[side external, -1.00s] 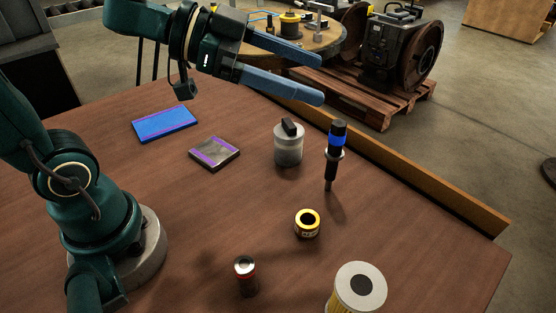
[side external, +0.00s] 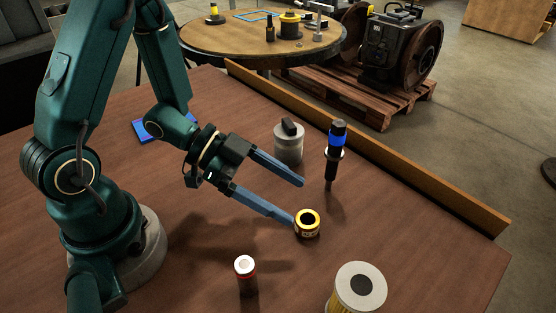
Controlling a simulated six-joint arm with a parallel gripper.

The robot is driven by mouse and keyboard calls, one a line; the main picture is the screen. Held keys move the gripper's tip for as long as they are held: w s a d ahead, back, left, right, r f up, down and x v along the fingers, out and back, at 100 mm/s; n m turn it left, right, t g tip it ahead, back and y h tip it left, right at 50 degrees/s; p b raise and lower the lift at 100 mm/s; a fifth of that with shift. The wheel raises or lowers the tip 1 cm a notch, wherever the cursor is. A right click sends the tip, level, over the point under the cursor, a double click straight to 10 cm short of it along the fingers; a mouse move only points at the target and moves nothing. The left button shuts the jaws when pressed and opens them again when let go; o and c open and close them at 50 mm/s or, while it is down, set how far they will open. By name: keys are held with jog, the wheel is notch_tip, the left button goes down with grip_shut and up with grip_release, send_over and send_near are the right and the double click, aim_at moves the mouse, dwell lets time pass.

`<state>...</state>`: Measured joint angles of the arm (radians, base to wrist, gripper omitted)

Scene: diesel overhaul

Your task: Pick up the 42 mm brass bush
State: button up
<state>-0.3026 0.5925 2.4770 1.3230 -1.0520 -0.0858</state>
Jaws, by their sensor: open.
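The brass bush (side external: 307,224) is a short yellow ring with a dark bore and dark marking on its side. It stands upright on the brown bench, right of centre. My gripper (side external: 296,203) is open and empty, its two long blue-grey fingers pointing right. The nearer fingertip overlaps the left edge of the bush in this view; I cannot tell whether they touch. The farther fingertip is up and behind the bush, so the bush is not clearly between the fingers.
A grey canister (side external: 289,144) and an upright black tool with a blue band (side external: 335,150) stand behind. A small red-brown cylinder (side external: 246,276) and a yellow filter (side external: 358,289) stand in front. A blue plate (side external: 143,131) is partly hidden by my arm. A wooden rail (side external: 400,165) edges the bench.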

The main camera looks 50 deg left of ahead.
aim_at(305, 218)
notch_tip(305, 218, down, 3)
jog(key=shift+f, duration=0.15)
jog(key=shift+x, duration=2.5)
grip_shut()
